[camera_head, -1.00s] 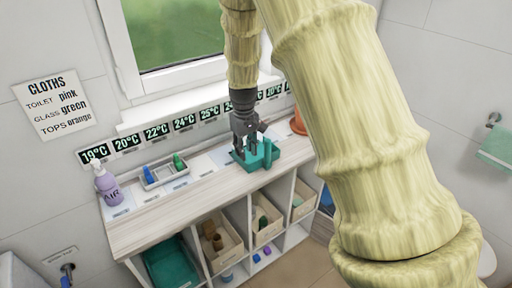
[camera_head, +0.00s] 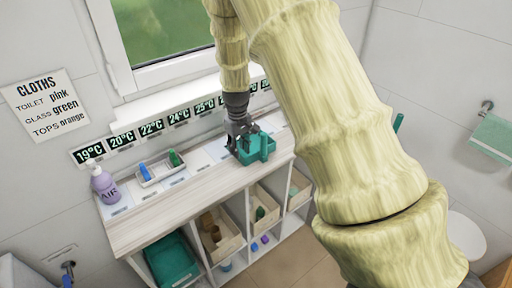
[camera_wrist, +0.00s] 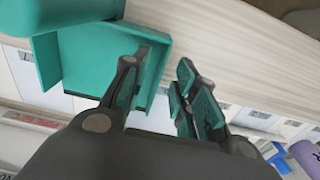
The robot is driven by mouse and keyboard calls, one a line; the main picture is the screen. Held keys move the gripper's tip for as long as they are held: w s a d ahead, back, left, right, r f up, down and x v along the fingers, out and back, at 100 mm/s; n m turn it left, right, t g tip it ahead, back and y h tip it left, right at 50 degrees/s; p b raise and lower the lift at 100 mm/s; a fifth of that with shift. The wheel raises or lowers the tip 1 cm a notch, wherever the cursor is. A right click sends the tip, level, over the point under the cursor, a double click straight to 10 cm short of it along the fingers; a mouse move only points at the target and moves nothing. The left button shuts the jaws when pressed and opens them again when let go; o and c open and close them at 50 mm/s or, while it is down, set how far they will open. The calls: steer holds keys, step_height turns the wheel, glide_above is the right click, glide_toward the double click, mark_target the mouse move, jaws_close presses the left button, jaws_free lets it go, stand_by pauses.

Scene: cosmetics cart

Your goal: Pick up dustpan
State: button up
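The teal dustpan (camera_head: 262,151) sits on the pale wooden top of the shelf unit, below the window. It also shows large at the upper left of the wrist view (camera_wrist: 88,75), with a raised wall facing my fingers. My gripper (camera_head: 238,148) points down at the dustpan's left side in the head view. In the wrist view my gripper (camera_wrist: 158,95) has its fingers apart, one overlapping the dustpan and the other beyond its wall. The dustpan's edge reaches into the gap. I cannot tell whether the fingers touch it.
A lilac air-spray bottle (camera_head: 104,184) and a small white tray (camera_head: 160,168) with blue and green bottles stand to the left. Temperature labels line the wall behind. Bins (camera_head: 218,237) fill the shelves below. The top between tray and gripper is clear.

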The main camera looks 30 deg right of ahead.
mark_target(240, 161)
steer(key=shift+s+f+p, duration=0.2)
steer(key=shift+f+p, duration=0.45)
steer(key=shift+f, duration=1.3)
jaws_close()
